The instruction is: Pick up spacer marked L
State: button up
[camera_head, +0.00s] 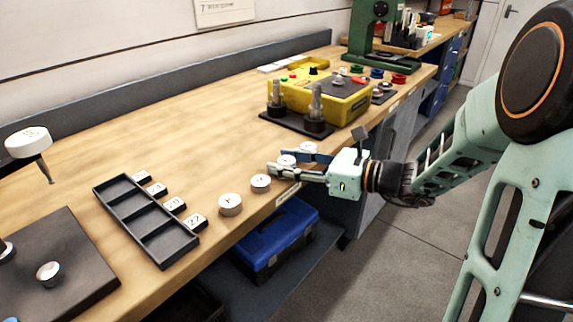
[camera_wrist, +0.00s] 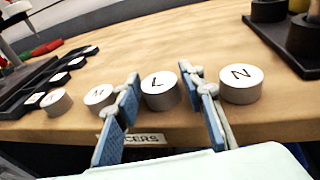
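The spacer marked L (camera_wrist: 162,92) is a short white cylinder near the bench's front edge. It stands upright between the two blue-padded fingers of my gripper (camera_wrist: 166,82), with a visible gap on each side. In the head view the L spacer (camera_head: 287,160) is partly hidden by the fingers. My gripper (camera_head: 278,163) is open there, reaching in low over the bench edge. The spacer marked N (camera_wrist: 241,83) stands just right of the right finger. A further spacer (camera_wrist: 99,96) stands left of the left finger, its mark hard to read.
The spacer marked K (camera_head: 230,204) stands farther along the edge. A black compartment tray (camera_head: 150,222) with small number labels lies to the left. A yellow box (camera_head: 335,97) and a dark stand with posts (camera_head: 297,125) are behind. The bench middle is clear.

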jog(key=c, duration=0.8)
jog(key=shift+r, duration=0.1)
